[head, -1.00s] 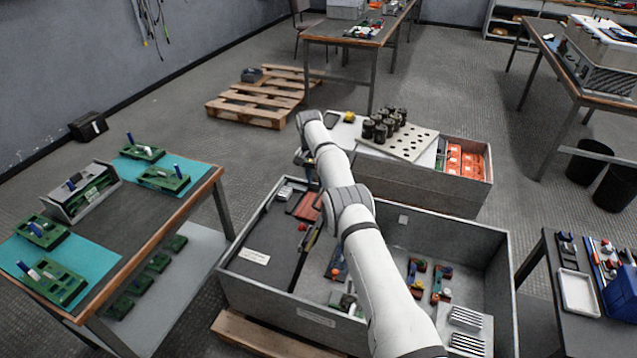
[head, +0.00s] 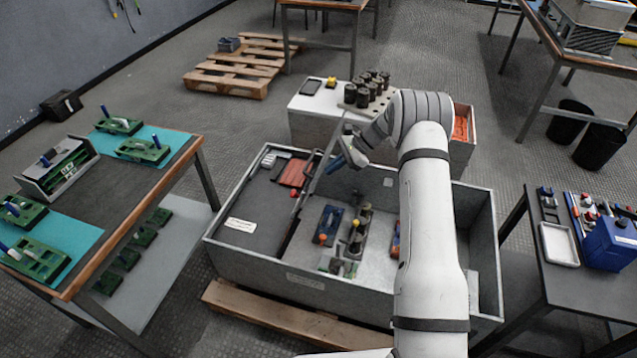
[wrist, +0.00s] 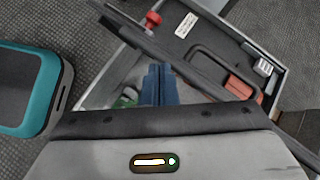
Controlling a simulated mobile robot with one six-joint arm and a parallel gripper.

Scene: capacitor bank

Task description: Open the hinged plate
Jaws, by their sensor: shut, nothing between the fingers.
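A dark grey plate (head: 262,200) with a white label covers the left part of the grey open box (head: 470,208) and looks flat. A red knob (head: 297,193) sits by a dark bar along the plate's right edge. In the wrist view the plate (wrist: 207,42) shows beyond my fingers, with the red knob (wrist: 153,20) on its dark edge and a black handle with a red grip (wrist: 238,86) to the right. My gripper (head: 337,164) is shut and empty, above the box to the right of the plate. The blue fingertips (wrist: 160,72) look apart from the plate; exact height is unclear.
Several small coloured parts lie in the box's open part. A crate with black cylinders (head: 375,85) stands behind it. A bench with green parts (head: 118,125) is at left, a table with a blue container (head: 612,243) at right.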

